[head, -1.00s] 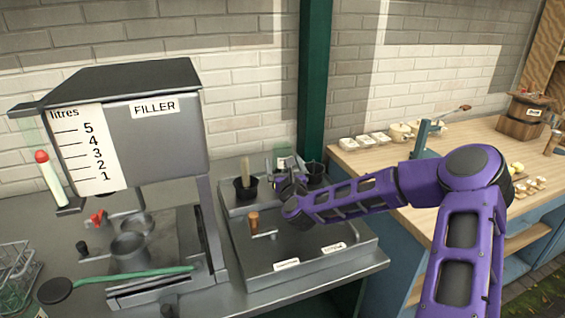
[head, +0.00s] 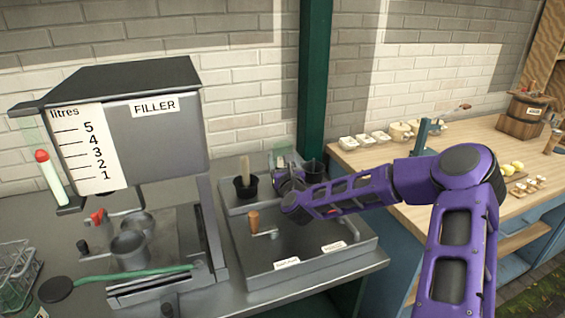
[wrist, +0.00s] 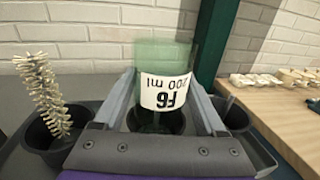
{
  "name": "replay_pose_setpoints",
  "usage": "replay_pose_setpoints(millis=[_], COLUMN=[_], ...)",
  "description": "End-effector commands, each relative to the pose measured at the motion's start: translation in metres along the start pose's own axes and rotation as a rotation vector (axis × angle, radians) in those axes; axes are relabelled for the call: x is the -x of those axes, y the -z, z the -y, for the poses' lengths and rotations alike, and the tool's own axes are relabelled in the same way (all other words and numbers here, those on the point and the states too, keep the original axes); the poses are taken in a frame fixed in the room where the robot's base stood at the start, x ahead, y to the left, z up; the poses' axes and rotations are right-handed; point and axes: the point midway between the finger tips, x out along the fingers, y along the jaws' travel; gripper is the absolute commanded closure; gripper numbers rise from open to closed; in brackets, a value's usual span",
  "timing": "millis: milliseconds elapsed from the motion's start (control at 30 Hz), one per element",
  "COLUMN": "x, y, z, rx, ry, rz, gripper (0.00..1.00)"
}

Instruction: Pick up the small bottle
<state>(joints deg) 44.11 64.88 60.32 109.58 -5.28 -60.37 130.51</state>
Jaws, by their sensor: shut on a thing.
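The small bottle is pale green glass with a white label marked 200 ml; in the wrist view (wrist: 165,55) it stands between my fingers with the label's lettering upside down. My gripper (wrist: 164,88) is shut on the bottle, one grey finger on each side. A dark round holder shows below and behind the bottle, and I cannot tell whether the base is clear of it. In the head view, my gripper (head: 287,174) is at the back of the metal station, and the bottle is small and faint there.
A dark cup with a brush (wrist: 55,115) stands left of my gripper, and another dark cup (wrist: 232,113) stands right. A green post (head: 315,80) rises close behind. The filler (head: 165,130) is at left; a wooden counter (head: 380,160) with small dishes is at right.

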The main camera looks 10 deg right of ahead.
Motion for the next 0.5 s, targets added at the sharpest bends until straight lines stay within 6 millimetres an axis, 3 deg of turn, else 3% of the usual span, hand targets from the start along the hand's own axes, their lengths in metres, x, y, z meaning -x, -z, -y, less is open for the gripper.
replay_pose_setpoints(millis=[233,500], x=[0.000,0.000], y=[-0.009,-0.061], z=[0.000,0.001], rx=[0.000,0.002], ry=[0.001,0.001], rz=[0.003,0.005], gripper=[0.94,0.94])
